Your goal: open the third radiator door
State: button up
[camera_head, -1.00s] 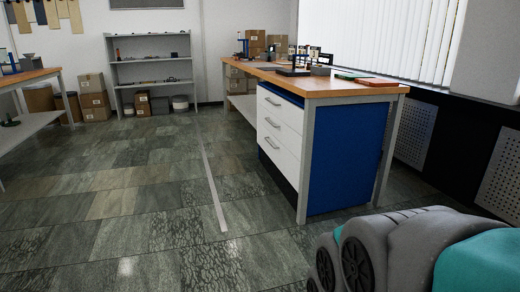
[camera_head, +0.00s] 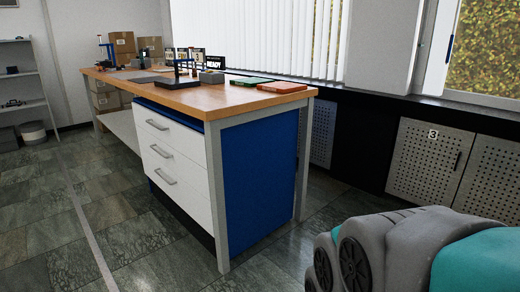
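A perforated grey radiator door (camera_head: 418,172) marked "3" is in the low wall under the window at the right. It looks shut. A dark upright handle (camera_head: 457,160) is near its right edge. Another perforated panel (camera_head: 494,176) adjoins it on the right and is cut by the picture edge. My grey and teal arm is at the lower right, in front of the lower part of this wall. My gripper's fingers are not in view.
A workbench (camera_head: 212,98) with white drawers and a blue side panel stands at centre-left, between me and another perforated panel (camera_head: 321,134). Some tiled floor shows between the bench and radiator wall. Open floor (camera_head: 50,215) lies at the left.

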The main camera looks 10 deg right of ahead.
aim_at(429, 160)
jog(key=i+l+z, duration=0.2)
jog(key=z, duration=0.2)
jog(key=i+z, duration=1.3)
jog(key=i, duration=0.5)
jog(key=i+j+z, duration=0.15)
jog(key=i, duration=0.45)
